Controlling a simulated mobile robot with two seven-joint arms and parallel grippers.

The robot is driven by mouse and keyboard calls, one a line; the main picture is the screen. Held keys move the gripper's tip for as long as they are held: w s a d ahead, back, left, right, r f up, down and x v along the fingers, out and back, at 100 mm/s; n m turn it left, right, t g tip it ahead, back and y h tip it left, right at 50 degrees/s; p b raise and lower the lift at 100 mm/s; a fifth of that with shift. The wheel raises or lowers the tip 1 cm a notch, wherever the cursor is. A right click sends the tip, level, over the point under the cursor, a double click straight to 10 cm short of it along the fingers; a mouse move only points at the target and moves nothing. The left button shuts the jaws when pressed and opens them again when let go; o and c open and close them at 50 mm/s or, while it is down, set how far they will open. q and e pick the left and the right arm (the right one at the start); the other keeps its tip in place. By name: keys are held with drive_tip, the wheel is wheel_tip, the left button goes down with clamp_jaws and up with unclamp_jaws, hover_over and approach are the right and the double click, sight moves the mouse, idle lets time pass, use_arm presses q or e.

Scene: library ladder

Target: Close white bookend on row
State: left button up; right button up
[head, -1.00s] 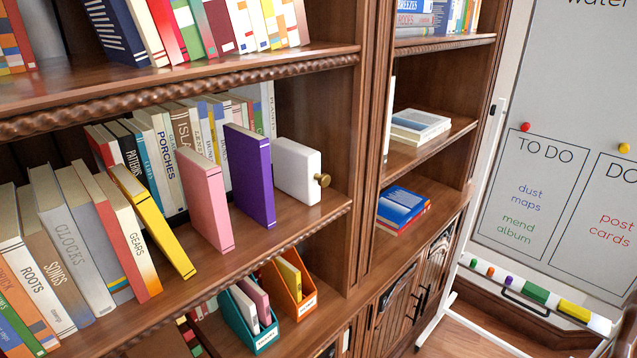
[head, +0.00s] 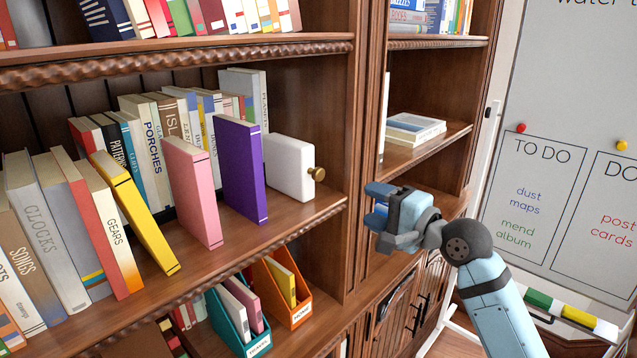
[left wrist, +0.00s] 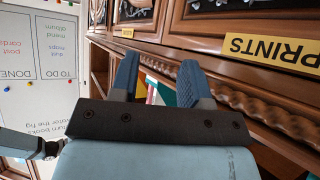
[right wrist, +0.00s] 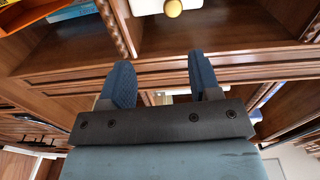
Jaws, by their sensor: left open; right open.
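The white bookend (head: 288,168), a block with a brass knob (head: 318,174) on its right side, stands at the right end of the middle shelf. Beside it on the left are a purple book (head: 240,170), a pink book (head: 192,190) and a leaning yellow book (head: 135,212), with gaps between them. My right gripper (head: 376,205) is open and empty, in front of the shelf's right end and apart from the bookend. In the right wrist view its fingers (right wrist: 165,85) are apart, with the bookend's white underside (right wrist: 146,6) beyond. My left gripper (left wrist: 158,80) is open and empty.
A taller row of books (head: 165,130) stands behind. Teal (head: 236,325) and orange (head: 287,292) file boxes sit on the shelf below. A wooden upright (head: 365,120) is right of the bookend. A whiteboard (head: 570,130) stands at right.

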sight(321, 175)
drive_tip(key=shift+y, duration=0.3)
drive_tip(key=x, duration=0.4)
drive_tip(key=r+p+x, duration=0.1)
drive_tip(key=x, duration=0.4)
drive_tip(key=p+x, duration=0.1)
drive_tip(key=x, duration=0.4)
drive_tip(key=shift+a+r, duration=0.1)
drive_tip(key=shift+r, duration=0.15)
drive_tip(key=shift+s, duration=0.1)
clamp_jaws()
